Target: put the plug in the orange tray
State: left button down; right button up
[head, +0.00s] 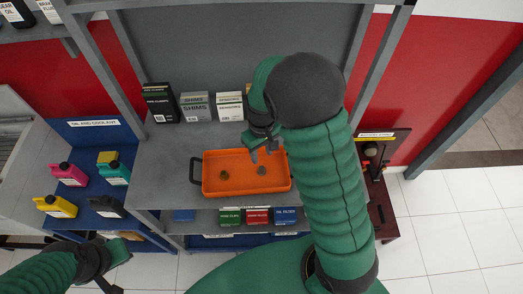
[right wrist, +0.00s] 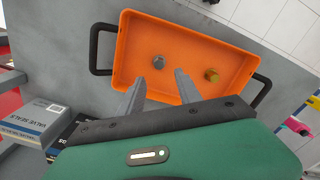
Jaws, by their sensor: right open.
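The orange tray (head: 213,187) lies on the grey shelf with a black handle at each end. It also shows in the right wrist view (right wrist: 125,45). Two small parts lie apart on its floor: a grey, plug-like part (head: 261,171) and a brass-coloured one (head: 224,175). They also show in the right wrist view as the grey part (right wrist: 158,62) and the brass part (right wrist: 211,75). My right gripper (head: 262,153) is open and empty above the tray, its fingers pointing toward the grey part. My left gripper (head: 117,268) is low at the left, away from the tray; its jaws are unclear.
Several boxes (head: 196,107) stand behind the tray. Small boxes (head: 257,216) sit on a lower shelf in front. Coloured bottles (head: 69,174) stand on a blue shelf at the left. A dark red stand (head: 381,205) is at the right. Grey shelf posts flank the bay.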

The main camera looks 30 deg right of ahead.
jog(key=s+a+r+t, duration=0.2)
jog(key=s+a+r, duration=0.3)
jog(key=s+a, duration=0.2)
jog(key=shift+s+t, duration=0.3)
jog(key=shift+s, duration=0.55)
jog(key=shift+s+d, duration=0.1)
jog(key=shift+s, duration=0.15)
jog(key=shift+w+a, duration=0.15)
jog(key=shift+a, duration=0.05)
jog(key=shift+d, duration=0.1)
